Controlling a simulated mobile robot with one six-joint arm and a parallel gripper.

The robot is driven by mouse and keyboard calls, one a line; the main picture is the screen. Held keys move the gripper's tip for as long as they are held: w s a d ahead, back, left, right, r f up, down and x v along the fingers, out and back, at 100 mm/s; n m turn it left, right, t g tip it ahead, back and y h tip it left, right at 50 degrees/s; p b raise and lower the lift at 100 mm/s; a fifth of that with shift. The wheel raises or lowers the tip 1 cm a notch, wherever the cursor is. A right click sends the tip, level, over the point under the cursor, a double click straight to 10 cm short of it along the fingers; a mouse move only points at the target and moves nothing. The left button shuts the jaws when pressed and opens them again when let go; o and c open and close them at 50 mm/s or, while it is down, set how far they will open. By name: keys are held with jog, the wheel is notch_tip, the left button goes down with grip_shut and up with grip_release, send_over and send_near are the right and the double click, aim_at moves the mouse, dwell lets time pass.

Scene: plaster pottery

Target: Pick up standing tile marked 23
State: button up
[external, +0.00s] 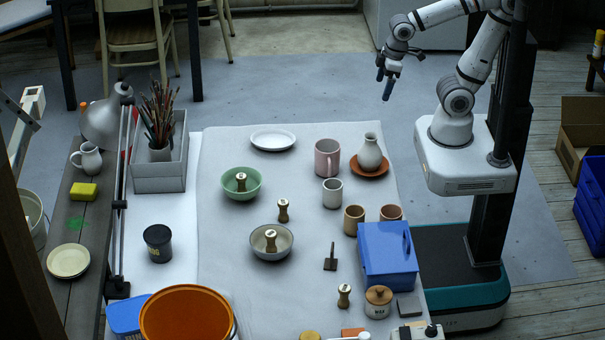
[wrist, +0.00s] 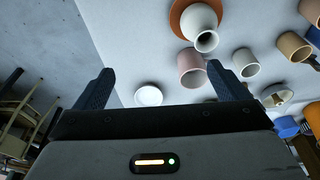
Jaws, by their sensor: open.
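No number 23 can be read in either view. A small dark upright piece on a flat dark foot (external: 331,258) stands near the table's middle front; it may be a standing tile, but I cannot tell. A flat grey block (external: 408,306) lies near the front right. My gripper (external: 384,86) is open and empty, raised beyond the table's far right side, well away from both. In the wrist view my gripper (wrist: 160,88) shows two dark fingers spread apart with nothing between them.
The table (external: 228,145) holds a pink mug (external: 327,158), a vase (external: 370,152), a green bowl (external: 241,190), a grey bowl (external: 271,251), several cups and small wood-topped pieces. A blue box (external: 388,250) stands at the right, an orange bucket (external: 187,316) at the front left.

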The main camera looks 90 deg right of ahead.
jog(key=shift+c, duration=0.2)
jog(key=c, duration=1.3)
jog(key=w+a+n+y+b, duration=0.1)
jog(key=w+a+n, duration=0.3)
jog(key=w+a, duration=0.5)
jog(key=n+g+y+b, duration=0.2)
jog(key=n+y+b, duration=0.1)
jog(key=n, duration=0.9)
send_near(332, 249)
notch_tip(332, 249, down, 5)
jog(key=shift+a+p+x, duration=0.15)
jog(key=shift+p+x, duration=0.05)
jog(key=shift+x, duration=1.3)
jog(key=shift+a+p+x, duration=0.2)
jog(key=shift+x, duration=1.25)
